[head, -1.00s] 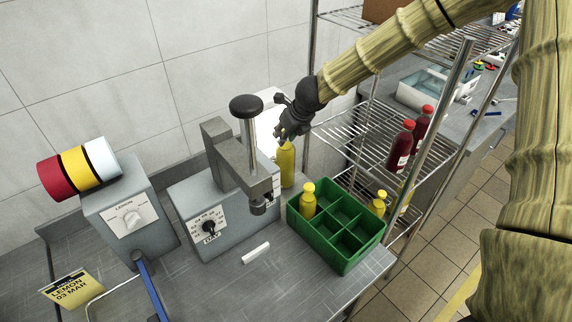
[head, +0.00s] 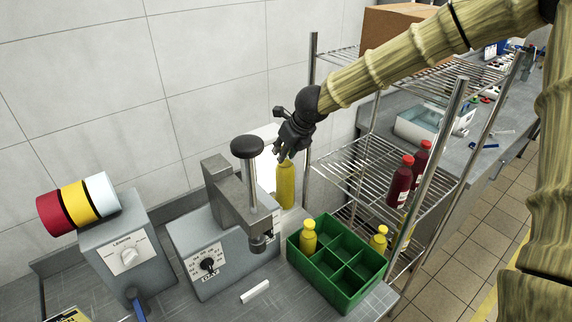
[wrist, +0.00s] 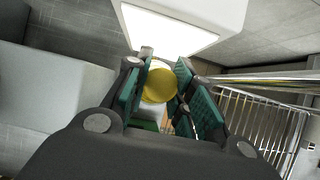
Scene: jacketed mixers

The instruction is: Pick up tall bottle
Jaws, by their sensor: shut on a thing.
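The tall yellow bottle (head: 286,186) hangs upright below my gripper (head: 284,155), behind and left of the green crate in the head view. My gripper is shut on its top end. In the wrist view the yellow round top of the bottle (wrist: 159,84) sits between the green-padded fingers of my gripper (wrist: 160,88). The fingers hide the bottle's neck in the head view. The bottle's base seems to be above the counter, but the press partly crowds that area.
A green divided crate (head: 312,283) holds a short yellow bottle (head: 308,238). A grey press (head: 237,195) with a black knob stands just left of the held bottle. A wire shelf (head: 350,165) with red bottles (head: 401,180) and another yellow bottle (head: 379,238) is at right. A white block (head: 255,291) lies on the counter.

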